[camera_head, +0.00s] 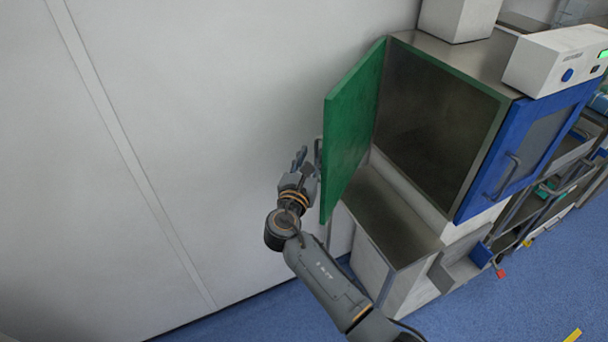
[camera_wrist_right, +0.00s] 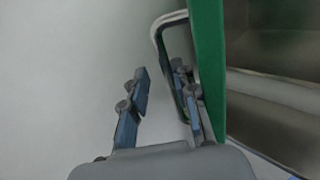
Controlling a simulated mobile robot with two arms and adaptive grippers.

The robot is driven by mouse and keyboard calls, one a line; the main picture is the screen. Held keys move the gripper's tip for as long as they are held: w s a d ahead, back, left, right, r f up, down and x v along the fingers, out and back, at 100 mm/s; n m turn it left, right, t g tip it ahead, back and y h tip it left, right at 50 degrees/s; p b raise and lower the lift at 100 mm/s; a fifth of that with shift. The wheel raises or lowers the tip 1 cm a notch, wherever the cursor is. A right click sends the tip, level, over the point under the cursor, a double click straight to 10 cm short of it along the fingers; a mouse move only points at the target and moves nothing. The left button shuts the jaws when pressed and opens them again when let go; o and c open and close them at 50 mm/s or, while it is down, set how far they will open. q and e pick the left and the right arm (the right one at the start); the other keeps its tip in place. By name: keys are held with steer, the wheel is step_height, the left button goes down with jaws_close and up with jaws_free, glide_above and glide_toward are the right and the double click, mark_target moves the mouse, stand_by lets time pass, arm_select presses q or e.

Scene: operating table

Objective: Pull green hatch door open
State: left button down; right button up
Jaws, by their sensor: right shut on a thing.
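The green hatch door (camera_head: 352,130) stands wide open, swung out to the left of its metal cabinet compartment. It also shows edge-on in the right wrist view (camera_wrist_right: 207,60). Its grey loop handle (camera_wrist_right: 158,32) is on the outer face, towards the wall. My right gripper (camera_head: 309,158) is at the door's outer face near its free edge, shut on the handle. In the right wrist view one finger overlaps the handle loop beside the door, and the other finger is on the wall side. The exact contact is hard to see. My left gripper is out of view.
The compartment interior (camera_head: 435,115) looks dark and empty. A blue door (camera_head: 525,150) beside it is closed. A white wall (camera_head: 180,130) stands close to the left of my right gripper.

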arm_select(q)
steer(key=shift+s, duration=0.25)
arm_select(e)
steer(key=a+v, duration=0.1)
steer(key=v, duration=0.8)
steer(key=shift+s+a+r, duration=0.15)
steer(key=shift+r, duration=0.05)
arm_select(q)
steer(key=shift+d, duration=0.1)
